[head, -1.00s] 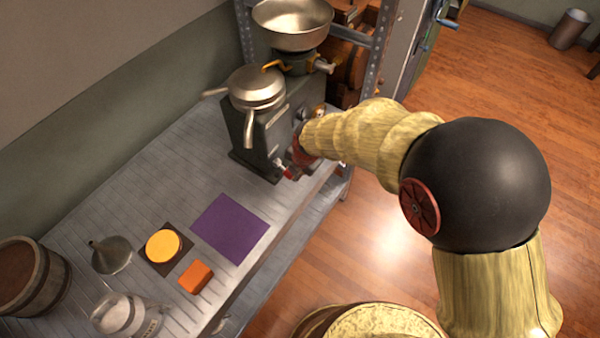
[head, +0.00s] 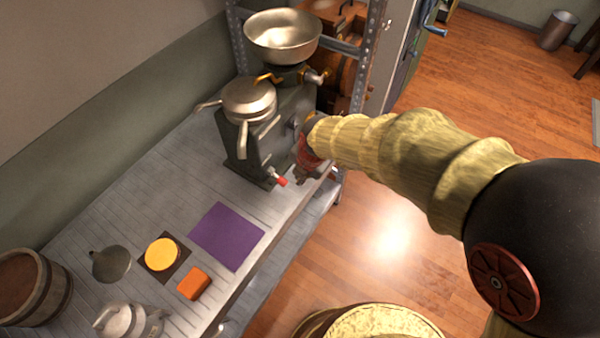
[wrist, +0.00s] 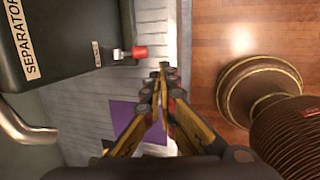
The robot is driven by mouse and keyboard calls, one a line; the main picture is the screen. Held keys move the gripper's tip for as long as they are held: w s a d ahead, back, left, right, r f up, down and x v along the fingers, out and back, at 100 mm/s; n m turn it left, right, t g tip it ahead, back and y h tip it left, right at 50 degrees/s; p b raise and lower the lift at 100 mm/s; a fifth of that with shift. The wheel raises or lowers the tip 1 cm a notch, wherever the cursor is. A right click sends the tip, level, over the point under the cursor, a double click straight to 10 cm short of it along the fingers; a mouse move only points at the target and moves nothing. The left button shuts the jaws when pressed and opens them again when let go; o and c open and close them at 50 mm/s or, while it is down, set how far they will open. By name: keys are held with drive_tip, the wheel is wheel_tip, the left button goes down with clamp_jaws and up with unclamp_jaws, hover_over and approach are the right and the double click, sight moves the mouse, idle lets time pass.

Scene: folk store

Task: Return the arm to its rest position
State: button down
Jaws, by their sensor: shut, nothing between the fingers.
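My arm reaches in from the right in the head view. My gripper (head: 303,174) hangs at the bench's front edge, just right of the dark separator machine (head: 240,150), and is partly hidden by my wrist. In the wrist view my gripper (wrist: 163,72) has its fingertips together with nothing between them. The separator's body (wrist: 60,40) stands to its left there, with a red-tipped lever (wrist: 139,52) close to the fingers but apart from them.
The metal bench (head: 165,190) holds a purple mat (head: 227,236), an orange block (head: 193,284), a yellow disc (head: 162,253), a funnel (head: 111,264), a metal can (head: 128,322) and a barrel (head: 30,287). Open wooden floor (head: 400,240) lies to the right.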

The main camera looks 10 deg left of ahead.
idle(0.3)
drive_tip(key=s+d+r+m+g+h, duration=0.1)
drive_tip(key=s+d+m, duration=0.3)
drive_tip(key=m, duration=0.4)
drive_tip(key=s+d+r+m+g, duration=0.1)
drive_tip(key=s+d+r+m, duration=0.2)
drive_tip(key=m, duration=0.5)
drive_tip(key=s+d+r+m+t, duration=0.1)
drive_tip(key=s+d+r+m, duration=0.2)
drive_tip(key=d+r+m, duration=0.2)
drive_tip(key=s+d+r+m+t, duration=0.2)
drive_tip(key=d+r+m, duration=0.3)
drive_tip(key=d, duration=0.3)
drive_tip(key=s+d+r+m+t+h, duration=0.1)
drive_tip(key=s+d+r+m, duration=0.3)
drive_tip(key=d+r+m, duration=0.1)
drive_tip(key=d+r, duration=0.1)
drive_tip(key=d, duration=0.1)
drive_tip(key=shift+s+d+r+t, duration=0.35)
drive_tip(key=shift+t, duration=0.05)
